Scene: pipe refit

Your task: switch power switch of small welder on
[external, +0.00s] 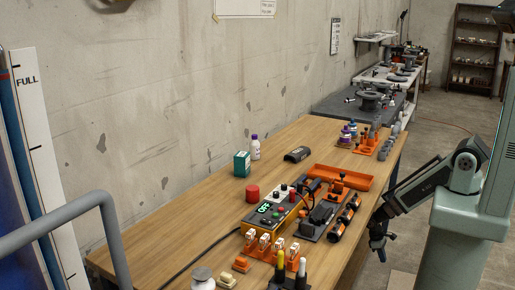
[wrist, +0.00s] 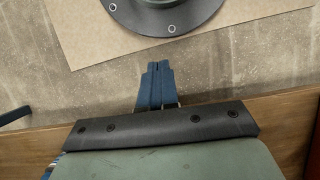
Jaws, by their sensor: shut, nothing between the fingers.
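The small welder appears to be the yellow and dark box (external: 284,203) on the wooden bench in the external view. Its sloped face has a green-lit display and small knobs and buttons; its power switch is too small to make out. My gripper (external: 378,254) hangs pointing down off the bench's right side, to the right of and apart from the box. In the wrist view the blue fingers of my gripper (wrist: 158,66) are together with nothing between them, over the floor. The welder is not in the wrist view.
The wooden bench (external: 160,222) has free room at its left. An orange tray (external: 357,180) lies behind the box. Orange holders with white-topped parts (external: 270,245) stand in front. A grey rail (external: 60,229) is at left.

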